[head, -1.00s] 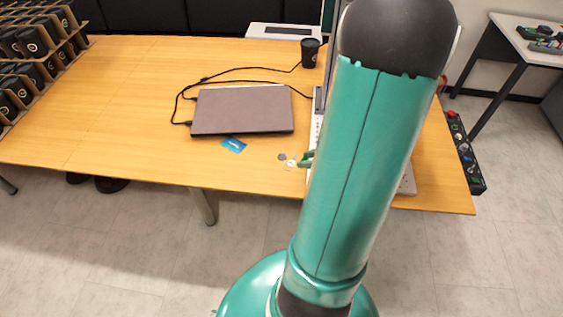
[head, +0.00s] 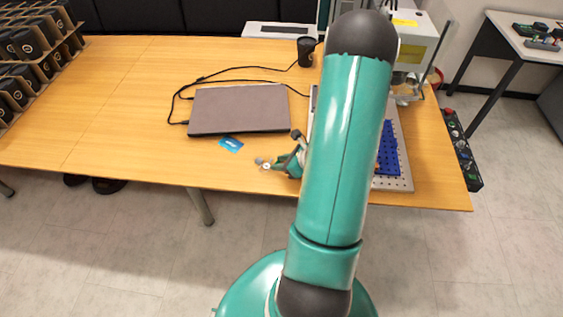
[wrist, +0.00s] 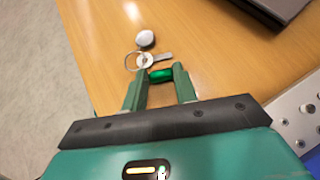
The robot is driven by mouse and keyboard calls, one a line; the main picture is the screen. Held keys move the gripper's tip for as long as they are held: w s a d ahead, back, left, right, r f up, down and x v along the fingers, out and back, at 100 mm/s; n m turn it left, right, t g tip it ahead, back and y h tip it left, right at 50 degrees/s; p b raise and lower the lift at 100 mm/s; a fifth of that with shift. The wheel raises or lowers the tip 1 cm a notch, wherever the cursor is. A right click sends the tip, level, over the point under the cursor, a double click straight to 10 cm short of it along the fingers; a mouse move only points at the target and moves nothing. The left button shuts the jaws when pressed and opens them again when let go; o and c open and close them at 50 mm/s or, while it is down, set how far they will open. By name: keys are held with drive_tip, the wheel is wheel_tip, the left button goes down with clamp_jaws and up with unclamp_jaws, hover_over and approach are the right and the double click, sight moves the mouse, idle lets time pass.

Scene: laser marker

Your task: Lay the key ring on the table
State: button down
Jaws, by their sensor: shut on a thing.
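The key ring (wrist: 131,66) shows in the wrist view with a metal ring, a silver key (wrist: 157,58), a round grey tag (wrist: 145,38) and a green fob (wrist: 162,75). My gripper (wrist: 160,77) is shut on the green fob, which sits between its two fingertips. The ring, key and tag extend beyond the fingertips over the wooden table (wrist: 205,30). In the head view my gripper (head: 283,165) is low near the table's front edge, with the key ring (head: 265,164) at its left. I cannot tell whether the key ring touches the tabletop.
A closed laptop (head: 240,110) with black cables and a blue card (head: 231,144) lie behind the gripper. A perforated metal plate with a blue grid (head: 388,150) stands right, by the laser marker (head: 415,50). The table left of the key ring is clear.

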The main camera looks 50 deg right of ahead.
drive_tip(key=c, duration=1.1)
unclamp_jaws()
drive_tip(key=shift+d, duration=0.1)
drive_tip(key=v, duration=1.2)
drive_tip(key=w+a+r+n+g+y, duration=0.1)
drive_tip(key=w+a+r+n+g, duration=0.15)
drive_tip(key=a+r+n, duration=0.5)
drive_tip(key=w+a+r+n+g+y, duration=0.2)
drive_tip(key=w+a+r+n, duration=0.25)
drive_tip(key=a+n, duration=0.45)
drive_tip(key=s+a+r+n+h, duration=0.2)
drive_tip(key=s+a+r+n, duration=0.1)
drive_tip(key=a+r+n, duration=0.4)
drive_tip(key=s+a+r+n+h, duration=0.3)
drive_tip(key=a+r+n, duration=0.4)
drive_tip(key=n, duration=0.2)
drive_tip(key=shift+a+h, duration=0.3)
drive_tip(key=shift+a, duration=0.1)
drive_tip(key=shift+r+n, duration=0.1)
drive_tip(key=shift+n, duration=0.15)
